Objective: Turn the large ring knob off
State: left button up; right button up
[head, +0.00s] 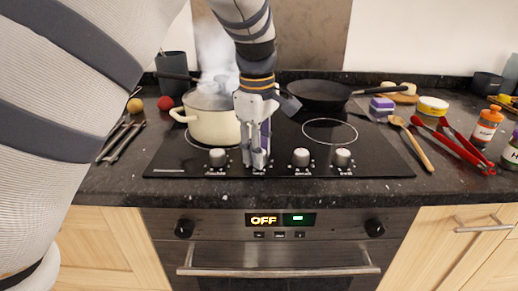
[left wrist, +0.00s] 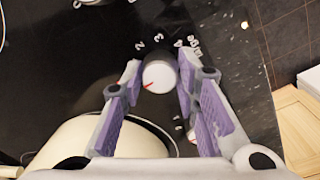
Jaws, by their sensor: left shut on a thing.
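The knob in my left gripper's grasp is a pale round knob (left wrist: 160,77) with a red pointer mark toward its lower left in the left wrist view. Printed digits curve beside it, along with a word that looks like "large". My left gripper (head: 258,160) is shut on this knob, the second from the left in the head view, with a purple-padded finger on each side. The fingers mostly hide the knob in the head view. The gripper (left wrist: 159,74) also shows in the left wrist view. My right gripper is not in view.
A steaming cream pot (head: 215,127) stands close behind and left of the gripper. Other knobs (head: 301,157) (head: 217,157) stand on either side. A black pan (head: 320,94) is at the back right of the hob (head: 385,160). The oven display (head: 280,219) reads OFF.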

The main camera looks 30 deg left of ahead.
pick_arm(q)
jog(key=shift+f, duration=0.1)
jog(key=o, duration=1.2)
jog(key=shift+c, duration=0.2)
notch_tip(320, 180, up, 12)
jog(key=shift+s, duration=0.3)
